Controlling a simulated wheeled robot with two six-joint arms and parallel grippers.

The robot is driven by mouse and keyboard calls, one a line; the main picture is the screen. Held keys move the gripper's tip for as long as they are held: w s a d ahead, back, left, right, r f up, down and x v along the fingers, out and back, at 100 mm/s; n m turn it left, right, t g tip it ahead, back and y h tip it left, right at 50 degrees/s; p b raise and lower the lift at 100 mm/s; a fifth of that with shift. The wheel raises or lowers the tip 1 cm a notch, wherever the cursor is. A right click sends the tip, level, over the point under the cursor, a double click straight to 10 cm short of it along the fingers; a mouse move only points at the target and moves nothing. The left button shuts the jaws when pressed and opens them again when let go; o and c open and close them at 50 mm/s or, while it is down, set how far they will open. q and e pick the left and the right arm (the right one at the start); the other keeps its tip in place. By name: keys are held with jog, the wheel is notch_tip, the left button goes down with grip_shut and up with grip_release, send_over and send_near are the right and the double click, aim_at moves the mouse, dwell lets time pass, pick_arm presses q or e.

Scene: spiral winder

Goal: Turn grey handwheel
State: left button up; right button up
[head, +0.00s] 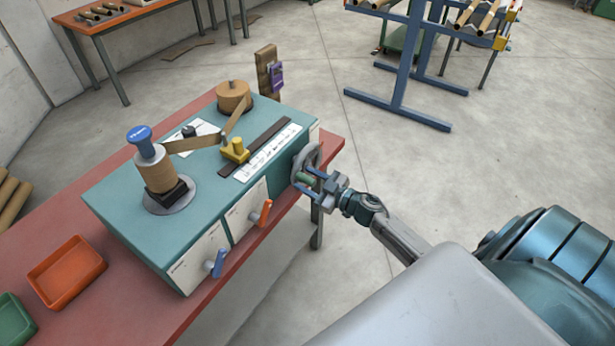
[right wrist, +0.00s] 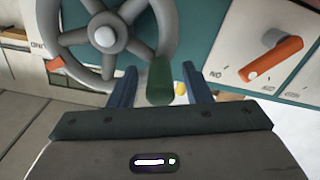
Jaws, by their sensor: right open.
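The grey handwheel (head: 305,163) is on the right end of the teal winder (head: 135,208) in the head view. In the right wrist view the handwheel (right wrist: 105,38) fills the upper left, with a round hub and spokes. Its dark green handle (right wrist: 159,82) points toward the wrist camera. My right gripper (head: 310,182) is open at the wheel, and the green handle shows between its blue fingers. In the right wrist view the gripper (right wrist: 155,88) has one finger on each side of the handle, with gaps visible. My left gripper is not in view.
An orange lever (head: 264,212) and a blue lever (head: 217,263) stick out of the winder's front. The winder stands on a red table (head: 205,310) with an orange tray (head: 67,271) and a green tray (head: 14,322). Open floor lies right of the table.

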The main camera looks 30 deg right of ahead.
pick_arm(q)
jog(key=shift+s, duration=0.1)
pick_arm(e)
jog(key=shift+w, duration=0.15)
grip_shut()
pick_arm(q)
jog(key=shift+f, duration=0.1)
pick_arm(e)
jog(key=shift+a+f, duration=0.1)
jog(key=shift+f, duration=0.05)
